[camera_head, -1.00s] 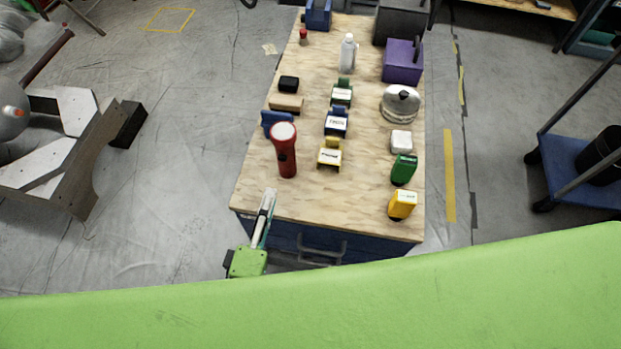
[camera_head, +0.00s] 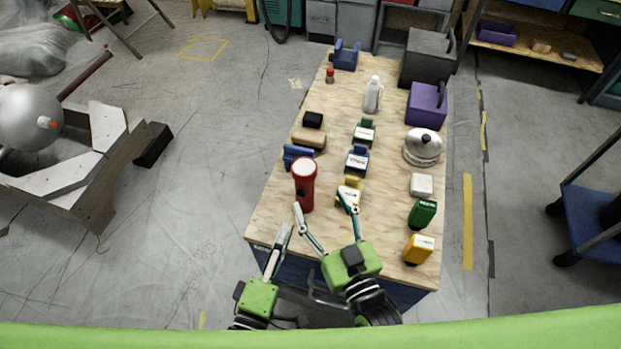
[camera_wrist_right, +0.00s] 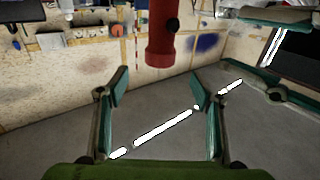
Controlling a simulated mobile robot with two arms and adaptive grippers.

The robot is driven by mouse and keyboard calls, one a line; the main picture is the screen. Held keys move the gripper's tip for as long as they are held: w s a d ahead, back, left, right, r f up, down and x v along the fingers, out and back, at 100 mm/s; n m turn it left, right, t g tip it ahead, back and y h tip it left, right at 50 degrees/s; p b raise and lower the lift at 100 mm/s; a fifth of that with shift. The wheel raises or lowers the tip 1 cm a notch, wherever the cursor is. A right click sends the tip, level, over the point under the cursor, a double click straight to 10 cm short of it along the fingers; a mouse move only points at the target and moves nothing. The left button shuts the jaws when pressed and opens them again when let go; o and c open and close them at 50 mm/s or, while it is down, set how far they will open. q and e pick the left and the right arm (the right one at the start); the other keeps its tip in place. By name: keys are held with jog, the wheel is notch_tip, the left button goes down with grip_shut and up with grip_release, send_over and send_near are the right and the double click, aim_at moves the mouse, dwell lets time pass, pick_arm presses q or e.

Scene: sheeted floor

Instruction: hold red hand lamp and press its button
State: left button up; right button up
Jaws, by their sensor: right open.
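The red hand lamp (camera_head: 305,193) stands upright near the front left of the wooden table, its pale lens facing up. In the right wrist view the lamp (camera_wrist_right: 160,45) is at the top centre, with a dark round button (camera_wrist_right: 172,25) on its side. My right gripper (camera_head: 322,206) is open and empty at the table's front, its fingertips just short of the lamp. It also shows open in the wrist view (camera_wrist_right: 158,85). My left gripper (camera_head: 284,232) is seen edge-on in the head view, below the lamp. Its separated fingers at the right of the wrist view (camera_wrist_right: 268,52) show it open and empty.
A yellow-and-white item (camera_head: 349,193) stands right of the lamp, partly behind my right finger. A blue item (camera_head: 297,155) is just behind the lamp. Green (camera_head: 423,213) and yellow (camera_head: 419,248) boxes stand along the right edge. A steel lidded pot (camera_head: 422,147) is farther back.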

aim_at(304, 170)
jog(key=x, duration=1)
jog(key=shift+w+a+f, duration=0.1)
jog(key=shift+w+a, duration=0.05)
jog(key=shift+w, duration=0.25)
jog(key=shift+c, duration=0.4)
jog(key=c, duration=1.2)
pick_arm(q)
grip_shut()
pick_arm(e)
jog(key=shift+c, duration=0.2)
